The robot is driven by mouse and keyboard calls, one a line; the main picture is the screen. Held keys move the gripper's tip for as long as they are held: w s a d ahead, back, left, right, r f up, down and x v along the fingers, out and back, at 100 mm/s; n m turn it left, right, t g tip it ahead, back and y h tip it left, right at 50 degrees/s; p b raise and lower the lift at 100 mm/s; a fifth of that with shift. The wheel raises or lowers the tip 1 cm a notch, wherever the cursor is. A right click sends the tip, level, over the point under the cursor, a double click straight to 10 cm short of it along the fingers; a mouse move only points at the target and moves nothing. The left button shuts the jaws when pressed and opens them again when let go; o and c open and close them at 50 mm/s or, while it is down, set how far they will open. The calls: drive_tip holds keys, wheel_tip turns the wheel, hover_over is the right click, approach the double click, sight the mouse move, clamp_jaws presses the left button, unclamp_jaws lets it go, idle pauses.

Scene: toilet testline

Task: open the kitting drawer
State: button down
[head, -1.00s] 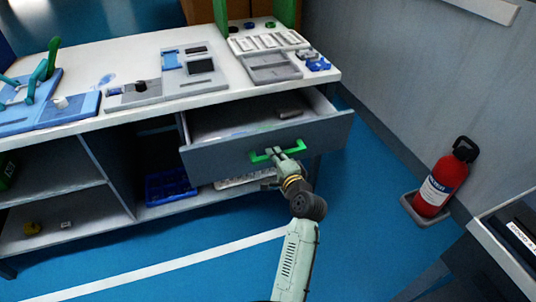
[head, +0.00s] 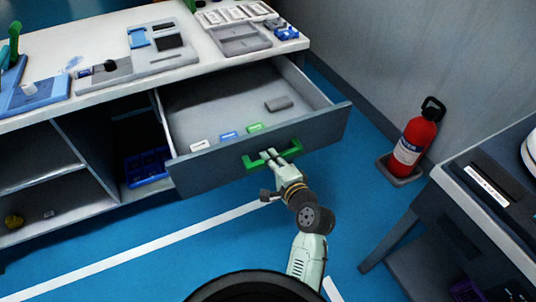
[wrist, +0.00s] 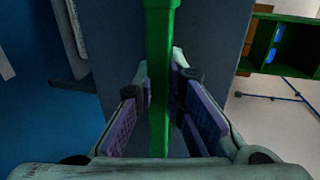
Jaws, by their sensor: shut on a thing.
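The kitting drawer (head: 262,148) in the head view is a grey drawer under the white-topped bench, pulled well out. Its green handle (head: 290,155) is on the front panel. My gripper (head: 270,158) is shut on that handle. In the wrist view, the green handle (wrist: 160,85) runs upright between my gripper's (wrist: 162,105) two purple-padded fingers. Inside the drawer lie a dark grey block (head: 279,103) and small white (head: 199,145), blue (head: 229,135) and green (head: 255,127) pieces near the front.
The bench top (head: 110,85) carries trays and fixtures. Open shelves (head: 85,195) are left of the drawer. A red fire extinguisher (head: 415,140) stands by the wall at right. A grey table (head: 490,170) is at the right edge. Blue floor (head: 215,255) is clear in front.

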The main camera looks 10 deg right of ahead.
drive_tip(key=c, duration=1.6)
unclamp_jaws()
drive_tip(key=shift+c, duration=0.2)
